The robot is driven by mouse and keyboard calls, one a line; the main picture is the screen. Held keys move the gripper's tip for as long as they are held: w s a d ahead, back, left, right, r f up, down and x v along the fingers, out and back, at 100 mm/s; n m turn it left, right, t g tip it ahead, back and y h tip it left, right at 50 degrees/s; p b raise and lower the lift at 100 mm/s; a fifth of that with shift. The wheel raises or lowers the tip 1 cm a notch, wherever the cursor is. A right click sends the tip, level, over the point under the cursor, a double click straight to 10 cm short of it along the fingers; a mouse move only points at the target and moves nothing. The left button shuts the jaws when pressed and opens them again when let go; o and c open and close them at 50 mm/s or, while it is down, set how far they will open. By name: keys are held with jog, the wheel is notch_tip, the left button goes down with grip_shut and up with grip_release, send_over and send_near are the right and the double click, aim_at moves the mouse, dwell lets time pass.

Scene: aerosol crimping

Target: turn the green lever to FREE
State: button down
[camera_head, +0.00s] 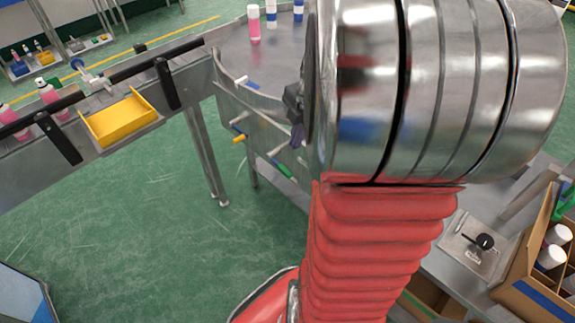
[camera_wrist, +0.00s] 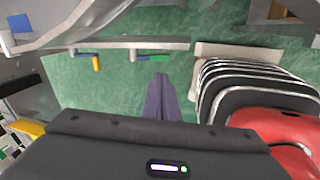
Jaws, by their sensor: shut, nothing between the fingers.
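The green lever (camera_head: 283,168) sticks out from the side of the round metal table, to the right of a yellow lever (camera_head: 239,138). In the wrist view the green lever (camera_wrist: 156,57) lies roughly level along the table's edge, beyond my fingertips. My gripper (camera_head: 297,136) has purple fingers, which show together in the wrist view (camera_wrist: 160,80), shut and empty. They point toward the green lever with a gap in the picture; the true distance is hard to tell. My arm covers the table's right part. No FREE marking is readable.
The round metal table (camera_head: 232,62) carries a pink bottle (camera_head: 254,24) and blue-and-white items. A conveyor (camera_head: 30,155) with a yellow tray (camera_head: 120,118) is at left. A cardboard box (camera_head: 535,290) with white cans stands at right. Green floor is clear in front.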

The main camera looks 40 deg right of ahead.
aim_at(285, 171)
jog(key=shift+n, duration=0.9)
jog(key=shift+f, duration=0.1)
jog(key=x, duration=1.4)
jog(key=shift+a, duration=0.1)
